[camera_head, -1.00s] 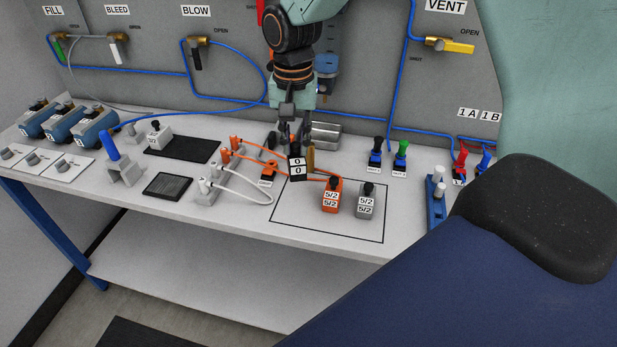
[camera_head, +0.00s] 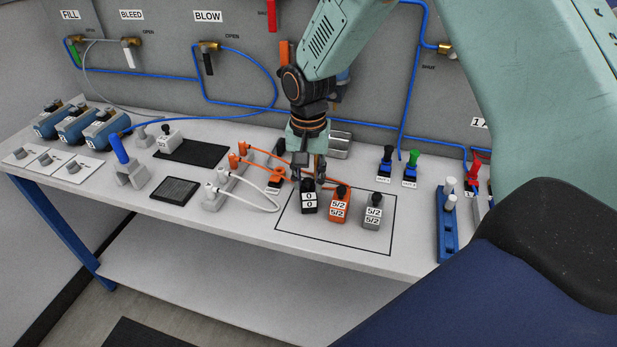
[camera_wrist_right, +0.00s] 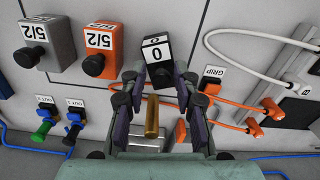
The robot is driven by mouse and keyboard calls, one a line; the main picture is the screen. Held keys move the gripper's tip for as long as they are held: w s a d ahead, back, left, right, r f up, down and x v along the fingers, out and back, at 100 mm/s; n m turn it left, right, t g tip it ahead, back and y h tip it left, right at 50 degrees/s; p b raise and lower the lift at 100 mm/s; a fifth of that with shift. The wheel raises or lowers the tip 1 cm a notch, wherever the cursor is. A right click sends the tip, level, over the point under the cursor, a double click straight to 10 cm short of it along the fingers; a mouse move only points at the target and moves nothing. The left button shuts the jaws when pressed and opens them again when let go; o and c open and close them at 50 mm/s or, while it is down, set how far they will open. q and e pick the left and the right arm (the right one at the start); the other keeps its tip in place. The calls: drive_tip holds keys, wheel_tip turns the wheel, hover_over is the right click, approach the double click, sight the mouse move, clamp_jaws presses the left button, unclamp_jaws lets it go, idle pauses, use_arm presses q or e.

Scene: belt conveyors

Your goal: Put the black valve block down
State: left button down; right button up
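The black valve block (camera_head: 309,203), with white "0" labels, stands upright inside the outlined area, left of the orange valve block (camera_head: 338,210) and the grey valve block (camera_head: 373,216). My right gripper (camera_head: 310,178) is just above and behind it. In the right wrist view the black block (camera_wrist_right: 156,50) shows between and beyond the spread fingers of the right gripper (camera_wrist_right: 160,80), with apparent gaps on both sides. The orange block (camera_wrist_right: 101,46) and grey block (camera_wrist_right: 47,41) show to the left there. My left gripper is not in view.
A brass post (camera_wrist_right: 152,117) shows between my fingers in the wrist view. The orange GRIP connector (camera_head: 275,181) and its hoses are close on the left. Black and green valves (camera_head: 411,166) stand behind right. The front of the outlined area (camera_head: 318,230) is clear.

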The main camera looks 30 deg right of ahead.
sight(307, 182)
drive_tip(key=shift+o, duration=0.8)
drive_tip(key=shift+s+a+r, duration=0.15)
drive_tip(key=shift+a+r, duration=0.05)
drive_tip(key=shift+a, duration=0.1)
drive_tip(key=shift+w+d+f, duration=0.1)
drive_tip(key=shift+w+d, duration=0.15)
drive_tip(key=shift+d+r, duration=0.1)
drive_tip(key=shift+r, duration=0.25)
wheel_tip(307, 182, up, 11)
drive_tip(key=shift+s+a+r+p, duration=0.15)
drive_tip(key=shift+a+r+p, duration=0.1)
drive_tip(key=shift+p, duration=0.15)
drive_tip(key=shift+d+f, duration=0.15)
